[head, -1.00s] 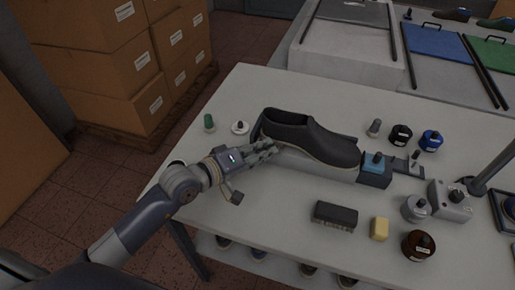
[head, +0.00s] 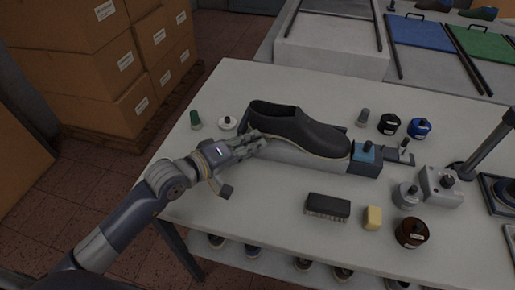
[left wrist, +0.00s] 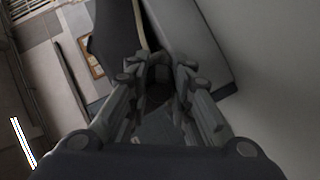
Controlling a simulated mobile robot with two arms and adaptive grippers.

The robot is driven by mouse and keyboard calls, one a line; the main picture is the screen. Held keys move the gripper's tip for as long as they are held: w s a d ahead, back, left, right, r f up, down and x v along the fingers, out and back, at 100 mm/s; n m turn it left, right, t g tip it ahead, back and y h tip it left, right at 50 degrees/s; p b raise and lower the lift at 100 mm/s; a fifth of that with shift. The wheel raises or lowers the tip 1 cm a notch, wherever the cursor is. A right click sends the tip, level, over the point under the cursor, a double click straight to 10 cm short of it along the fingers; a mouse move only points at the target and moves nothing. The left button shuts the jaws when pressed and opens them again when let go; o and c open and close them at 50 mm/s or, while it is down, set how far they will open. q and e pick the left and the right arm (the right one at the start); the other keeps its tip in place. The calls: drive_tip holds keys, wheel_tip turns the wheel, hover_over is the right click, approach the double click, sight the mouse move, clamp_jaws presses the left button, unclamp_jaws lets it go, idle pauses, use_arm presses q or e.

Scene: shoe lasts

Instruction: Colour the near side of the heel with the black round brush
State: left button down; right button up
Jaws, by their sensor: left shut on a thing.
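The dark shoe (head: 312,135) sits on a grey stand (head: 290,155), toe to the right, with its heel (head: 256,115) at the left end. My left gripper (head: 258,143) is at the near side of the heel, close to the sole edge. In the left wrist view the gripper (left wrist: 158,80) is shut on a small dark thing (left wrist: 158,74), seemingly the black round brush, mostly hidden by the fingers. The shoe (left wrist: 112,30) and its pale sole edge are just beyond. Whether the brush touches the heel I cannot tell. My right gripper is not in view.
A green-topped piece (head: 195,119) and a white round piece (head: 228,123) stand left of the shoe. Black (head: 388,124) and blue (head: 419,128) jars stand behind right. The table's near left is clear.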

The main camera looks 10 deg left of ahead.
use_arm(q)
drive_tip(key=shift+w+a+f+b, duration=0.15)
drive_tip(key=shift+a+b, duration=0.9)
drive_tip(key=shift+a, duration=0.5)
drive_tip(key=shift+a+r, duration=0.25)
drive_tip(key=shift+r, duration=0.05)
drive_tip(key=shift+s+f+b, duration=0.15)
drive_tip(key=shift+s+b, duration=0.3)
drive_tip(key=shift+s, duration=0.1)
drive_tip(key=s+b, duration=0.1)
drive_tip(key=s, duration=0.3)
drive_tip(key=shift+s, duration=0.4)
